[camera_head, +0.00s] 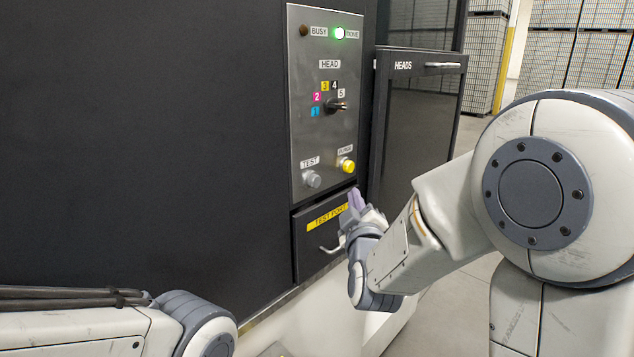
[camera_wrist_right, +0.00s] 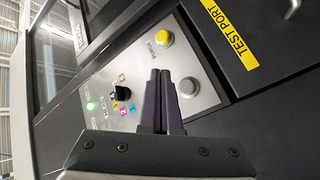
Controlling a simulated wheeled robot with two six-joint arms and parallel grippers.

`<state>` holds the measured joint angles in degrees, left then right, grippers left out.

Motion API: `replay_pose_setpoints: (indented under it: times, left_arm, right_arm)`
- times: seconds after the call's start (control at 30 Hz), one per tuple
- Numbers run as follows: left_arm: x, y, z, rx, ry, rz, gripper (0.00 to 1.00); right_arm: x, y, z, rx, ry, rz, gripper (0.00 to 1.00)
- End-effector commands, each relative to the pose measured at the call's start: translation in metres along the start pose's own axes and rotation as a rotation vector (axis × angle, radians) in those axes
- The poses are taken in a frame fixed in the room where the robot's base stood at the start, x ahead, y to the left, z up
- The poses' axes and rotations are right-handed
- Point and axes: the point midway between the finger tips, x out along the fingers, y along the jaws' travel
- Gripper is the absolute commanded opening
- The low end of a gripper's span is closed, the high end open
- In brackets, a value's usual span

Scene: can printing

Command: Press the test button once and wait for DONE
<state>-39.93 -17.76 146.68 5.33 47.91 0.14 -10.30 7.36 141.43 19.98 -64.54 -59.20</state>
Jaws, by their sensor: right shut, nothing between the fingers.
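The grey round test button (camera_head: 312,178) sits at the lower left of the steel control panel (camera_head: 310,128), under the TEST label, and also shows in the right wrist view (camera_wrist_right: 188,87). The DONE lamp (camera_head: 340,33) glows green; the BUSY lamp (camera_head: 304,30) is dark. My right gripper (camera_head: 355,196) is shut and empty, below the yellow button and to the right of the test button in the head view. In the wrist view its purple-grey fingers (camera_wrist_right: 160,76) are together, pointing between the two buttons. My left gripper is out of view.
A yellow button (camera_head: 347,166) is right of the test button. A rotary head selector (camera_head: 337,105) sits above. A TEST PORT drawer (camera_head: 319,237) with a handle lies below the panel. A HEADS cabinet (camera_head: 413,125) stands to the right.

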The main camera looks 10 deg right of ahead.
Motion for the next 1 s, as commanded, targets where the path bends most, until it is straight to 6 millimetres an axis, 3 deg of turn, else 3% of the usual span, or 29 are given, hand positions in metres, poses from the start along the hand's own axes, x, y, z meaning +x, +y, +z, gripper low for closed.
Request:
replay_pose_setpoints:
  times: [0.5,1.0]
  left_arm:
    - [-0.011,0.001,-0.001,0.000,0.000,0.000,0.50]
    - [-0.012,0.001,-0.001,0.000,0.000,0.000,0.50]
  right_arm:
    - [0.046,-0.034,-0.033,0.000,-0.001,-0.001,0.00]
    - [0.051,-0.038,-0.038,0.000,-0.001,-0.001,0.00]
